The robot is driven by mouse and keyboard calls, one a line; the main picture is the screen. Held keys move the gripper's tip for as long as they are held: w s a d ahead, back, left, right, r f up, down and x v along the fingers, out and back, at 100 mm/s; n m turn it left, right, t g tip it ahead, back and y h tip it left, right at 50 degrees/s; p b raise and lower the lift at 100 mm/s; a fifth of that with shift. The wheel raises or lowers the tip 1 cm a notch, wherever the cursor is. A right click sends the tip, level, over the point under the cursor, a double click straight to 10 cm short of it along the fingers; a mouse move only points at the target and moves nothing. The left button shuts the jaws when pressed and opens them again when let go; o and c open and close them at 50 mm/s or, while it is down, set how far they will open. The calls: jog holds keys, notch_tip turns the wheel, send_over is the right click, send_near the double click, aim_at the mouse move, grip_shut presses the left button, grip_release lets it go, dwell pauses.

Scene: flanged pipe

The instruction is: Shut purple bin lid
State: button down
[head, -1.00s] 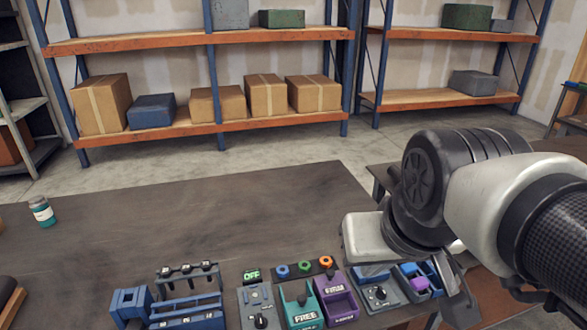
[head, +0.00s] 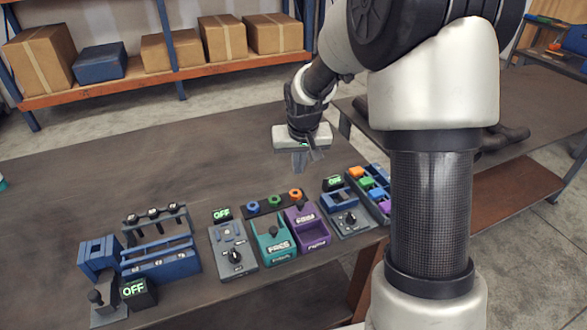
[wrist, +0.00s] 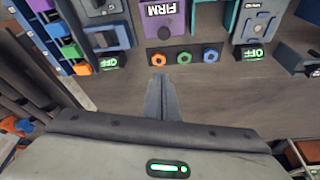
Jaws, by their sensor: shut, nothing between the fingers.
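The purple bin (head: 318,234) stands on the table in the head view. Its lid (head: 301,215) with a dark knob sits toward the back, leaving the front part of the bin open. In the wrist view the lid (wrist: 180,21) shows at the top, its knob facing my gripper; the bin's front is out of frame. My gripper (head: 300,164) is shut and empty, pointing down behind the purple bin. In the wrist view its fingertips (wrist: 159,78) are apart from the knob, with the ring row close by.
A teal bin (head: 264,248) stands against the purple bin's left side. A strip with blue, green and orange rings (head: 274,201) lies behind both. A switch panel (head: 358,224) and a compartment tray (head: 372,191) stand to the right. The table behind is clear.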

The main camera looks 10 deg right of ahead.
aim_at(303, 211)
notch_tip(303, 211, down, 9)
jog(key=s, duration=0.1)
jog(key=shift+r+p, duration=0.2)
jog(key=shift+p, duration=0.15)
dwell(0.3)
